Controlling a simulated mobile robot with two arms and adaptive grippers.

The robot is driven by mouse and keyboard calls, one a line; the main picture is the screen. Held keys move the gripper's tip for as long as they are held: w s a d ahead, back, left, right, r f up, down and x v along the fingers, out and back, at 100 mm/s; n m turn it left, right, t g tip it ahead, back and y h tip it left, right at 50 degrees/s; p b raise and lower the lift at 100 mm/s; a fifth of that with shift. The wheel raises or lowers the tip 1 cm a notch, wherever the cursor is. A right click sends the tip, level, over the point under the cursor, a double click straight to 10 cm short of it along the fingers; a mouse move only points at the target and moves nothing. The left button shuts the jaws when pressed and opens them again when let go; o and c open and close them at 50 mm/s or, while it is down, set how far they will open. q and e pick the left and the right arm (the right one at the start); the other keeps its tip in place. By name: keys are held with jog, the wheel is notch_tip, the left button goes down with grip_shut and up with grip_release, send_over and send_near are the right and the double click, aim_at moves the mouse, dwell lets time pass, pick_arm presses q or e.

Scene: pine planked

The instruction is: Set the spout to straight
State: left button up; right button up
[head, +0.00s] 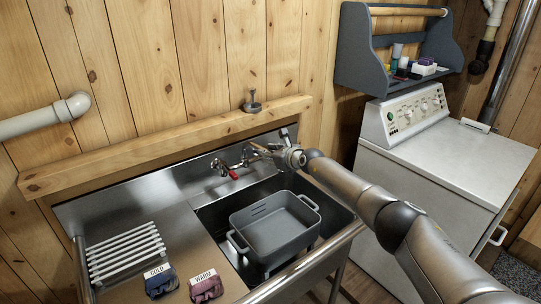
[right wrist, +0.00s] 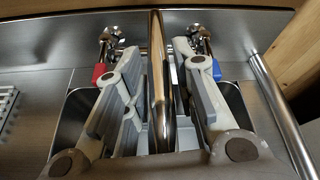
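The metal spout (right wrist: 158,95) runs up the middle of the right wrist view, between the red tap handle (right wrist: 100,73) and the blue tap handle (right wrist: 217,70). In that view it points out from the wall over the basin, roughly midway between the taps. My right gripper (right wrist: 162,75) is open around it, one finger on each side, with gaps visible. In the head view my right gripper (head: 272,155) reaches in front of the faucet and hides most of the spout. The red handle (head: 233,175) shows left of it. My left gripper is not in view.
A grey dish tub (head: 275,229) stands in the sink basin below the faucet. A white rack (head: 125,251), a blue "COLD" item (head: 161,283) and a "WARM" item (head: 206,287) lie on the left drainboard. A wooden ledge (head: 170,145) runs above the sink. A white washer (head: 440,150) stands right.

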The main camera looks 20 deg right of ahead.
jog(key=shift+o, duration=0.9)
jog(key=shift+f, duration=0.1)
jog(key=shift+v, duration=0.9)
jog(key=shift+s+d+r, duration=0.2)
jog(key=shift+s, duration=0.4)
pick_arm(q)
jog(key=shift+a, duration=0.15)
pick_arm(e)
jog(key=v, duration=0.9)
jog(key=shift+a, duration=0.15)
